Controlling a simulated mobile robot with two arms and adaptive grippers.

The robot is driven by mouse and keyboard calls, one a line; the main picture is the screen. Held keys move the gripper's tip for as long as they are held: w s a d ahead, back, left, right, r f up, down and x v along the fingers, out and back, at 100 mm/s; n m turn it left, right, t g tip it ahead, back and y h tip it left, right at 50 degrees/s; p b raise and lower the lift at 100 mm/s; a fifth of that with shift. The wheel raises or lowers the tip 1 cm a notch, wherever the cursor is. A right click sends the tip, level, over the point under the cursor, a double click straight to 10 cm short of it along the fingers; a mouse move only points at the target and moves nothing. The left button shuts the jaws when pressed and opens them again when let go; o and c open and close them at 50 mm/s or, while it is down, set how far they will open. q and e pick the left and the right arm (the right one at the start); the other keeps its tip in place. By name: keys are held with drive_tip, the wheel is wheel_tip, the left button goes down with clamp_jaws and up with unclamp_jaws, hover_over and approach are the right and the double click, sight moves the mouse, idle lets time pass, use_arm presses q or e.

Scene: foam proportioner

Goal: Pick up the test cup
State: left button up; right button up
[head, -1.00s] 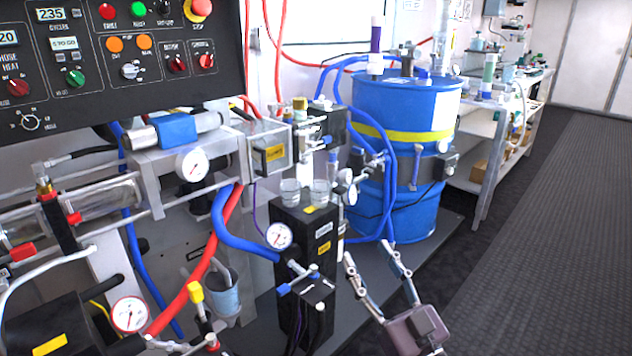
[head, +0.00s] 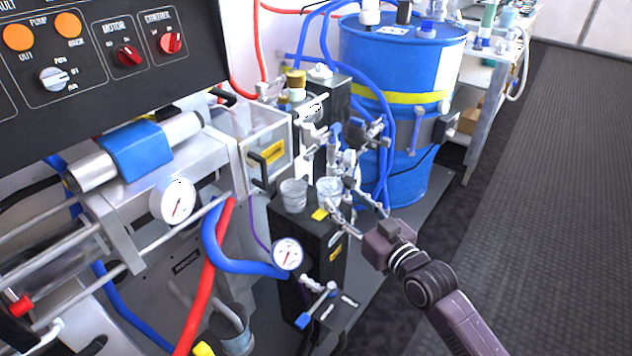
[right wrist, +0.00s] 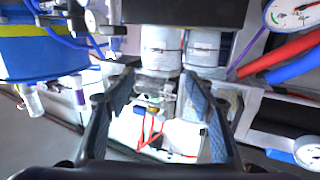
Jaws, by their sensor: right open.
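Two small clear cups stand side by side on top of a black block (head: 310,255): a left cup (head: 293,196) and a right cup (head: 329,190). Which one is the test cup I cannot tell. My right gripper (head: 341,199) is open, with its fingers reaching from the right to beside the right cup. In the right wrist view, which looks upside down, my open fingers (right wrist: 160,88) point at the cups. One cup (right wrist: 161,47) shows in the gap between them, the other (right wrist: 206,47) past the right-hand finger. Nothing is held. My left gripper is not in view.
A pressure gauge (head: 287,254) and a blue hose (head: 228,255) sit at the block's front left. Valves and fittings (head: 350,150) crowd close behind the cups. A blue drum (head: 400,70) stands behind. The floor (head: 550,200) at right is clear.

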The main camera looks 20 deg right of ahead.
sight(324, 179)
drive_tip(key=shift+x, duration=0.9)
drive_tip(key=x, duration=0.4)
drive_tip(key=shift+w+a+r+b, duration=0.2)
drive_tip(key=shift+w+a+b, duration=0.05)
drive_tip(key=shift+w+b, duration=0.15)
drive_tip(key=shift+w+a, duration=0.1)
drive_tip(key=shift+w, duration=0.25)
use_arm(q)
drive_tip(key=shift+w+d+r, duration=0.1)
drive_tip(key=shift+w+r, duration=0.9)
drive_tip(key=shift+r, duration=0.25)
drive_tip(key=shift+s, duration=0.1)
use_arm(e)
drive_tip(key=c, duration=0.7)
